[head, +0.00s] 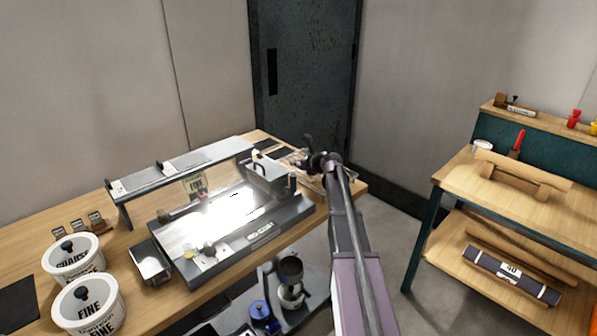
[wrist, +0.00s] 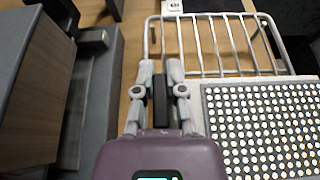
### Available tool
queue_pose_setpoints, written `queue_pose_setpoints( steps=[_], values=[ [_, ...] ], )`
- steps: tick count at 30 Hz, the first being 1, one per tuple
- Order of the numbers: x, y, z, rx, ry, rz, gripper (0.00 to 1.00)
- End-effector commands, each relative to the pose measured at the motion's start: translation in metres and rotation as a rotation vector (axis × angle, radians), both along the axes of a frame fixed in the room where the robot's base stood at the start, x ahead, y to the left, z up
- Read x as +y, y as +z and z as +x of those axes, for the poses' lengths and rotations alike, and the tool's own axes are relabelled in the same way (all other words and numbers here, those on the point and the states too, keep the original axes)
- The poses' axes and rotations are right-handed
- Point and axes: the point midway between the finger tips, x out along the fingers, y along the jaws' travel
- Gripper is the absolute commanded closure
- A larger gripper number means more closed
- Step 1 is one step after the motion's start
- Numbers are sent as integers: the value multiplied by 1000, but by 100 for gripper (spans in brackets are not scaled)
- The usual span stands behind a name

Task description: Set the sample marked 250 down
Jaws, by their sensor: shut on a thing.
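My gripper (head: 318,161) is over the far right end of the left workbench, beside a wire rack. In the wrist view my gripper (wrist: 160,72) is shut on a narrow dark piece (wrist: 160,101) between its two grey fingers. No number shows on this piece, so I cannot tell if it is the sample marked 250. The wire rack (wrist: 213,46) lies just right of the fingers in the wrist view. I cannot tell whether the held piece touches anything below.
A perforated plate (wrist: 262,125) lies below the rack in the wrist view. A white label (wrist: 173,6) sits at the top, its number unclear. The workbench (head: 25,262) carries two tubs, FINE (head: 90,306) and COARSE (head: 74,262). Another bench (head: 500,208) stands right.

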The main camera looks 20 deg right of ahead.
Motion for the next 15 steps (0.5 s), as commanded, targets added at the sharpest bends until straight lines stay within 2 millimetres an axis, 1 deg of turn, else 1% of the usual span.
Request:
queue_pose_setpoints(
  steps=[1,6,10,15],
  values=[
    [0,-8,0,0,0,0,100],
    [0,-22,0,0,0,0,100],
    [1,-29,0,0,0,0,100],
    [1,-30,0,0,1,0,100]
  ],
)
